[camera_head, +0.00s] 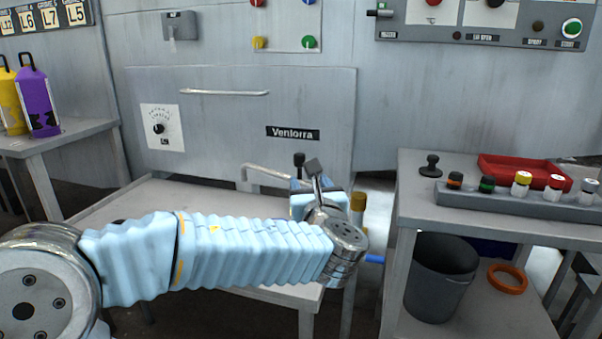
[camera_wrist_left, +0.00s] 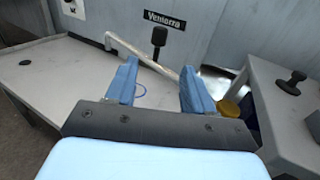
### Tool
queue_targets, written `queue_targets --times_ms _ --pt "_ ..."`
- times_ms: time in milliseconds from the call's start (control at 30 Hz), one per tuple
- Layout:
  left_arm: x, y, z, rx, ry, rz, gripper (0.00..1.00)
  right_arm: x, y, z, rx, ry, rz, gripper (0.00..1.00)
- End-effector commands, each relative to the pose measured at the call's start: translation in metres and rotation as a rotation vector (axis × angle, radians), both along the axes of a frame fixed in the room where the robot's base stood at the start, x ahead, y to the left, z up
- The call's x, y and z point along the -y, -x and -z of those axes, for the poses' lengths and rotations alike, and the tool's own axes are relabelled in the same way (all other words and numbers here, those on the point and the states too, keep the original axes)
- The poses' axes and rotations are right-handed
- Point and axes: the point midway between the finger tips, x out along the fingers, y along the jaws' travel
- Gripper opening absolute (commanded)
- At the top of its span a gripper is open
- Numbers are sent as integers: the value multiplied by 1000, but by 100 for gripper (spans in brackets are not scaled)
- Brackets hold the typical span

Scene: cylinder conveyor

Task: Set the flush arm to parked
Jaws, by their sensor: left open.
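The flush arm looks to be the bent pale metal tube (camera_head: 265,173) with a black knob (camera_head: 299,159) standing near its free end, in front of the grey panel marked Ventorra. In the left wrist view the tube (camera_wrist_left: 135,52) runs slantwise from upper left toward the space between my fingers, and the black knob (camera_wrist_left: 159,36) stands upright just beyond. My left gripper (camera_wrist_left: 158,80) is open, with a blue finger on each side. In the head view my own wrist mostly hides it. Whether the fingers touch the tube cannot be told. My right gripper is not in view.
A grey table (camera_head: 140,203) lies under my left arm. At right, a bench (camera_head: 415,205) holds a red tray (camera_head: 520,168), a rack of small bottles (camera_head: 515,201) and a black stamp-like handle (camera_head: 431,166). A dark bin (camera_head: 438,280) stands below. A dial (camera_head: 160,128) is on the panel.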

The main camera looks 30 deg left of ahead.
Motion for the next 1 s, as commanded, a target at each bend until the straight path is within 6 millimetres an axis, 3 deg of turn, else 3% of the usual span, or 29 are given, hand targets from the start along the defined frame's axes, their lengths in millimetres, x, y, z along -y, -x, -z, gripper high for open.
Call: queue_targets --times_ms 167,600,800,1000 --pt "-13 -14 -5 9 -13 -7 53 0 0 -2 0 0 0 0" --pt "-72 -88 -4 6 -12 -5 53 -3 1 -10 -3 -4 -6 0" --pt "-84 -104 -4 6 -10 -5 53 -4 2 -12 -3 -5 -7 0" --pt "-87 -107 -4 8 -10 -3 53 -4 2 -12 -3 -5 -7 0"
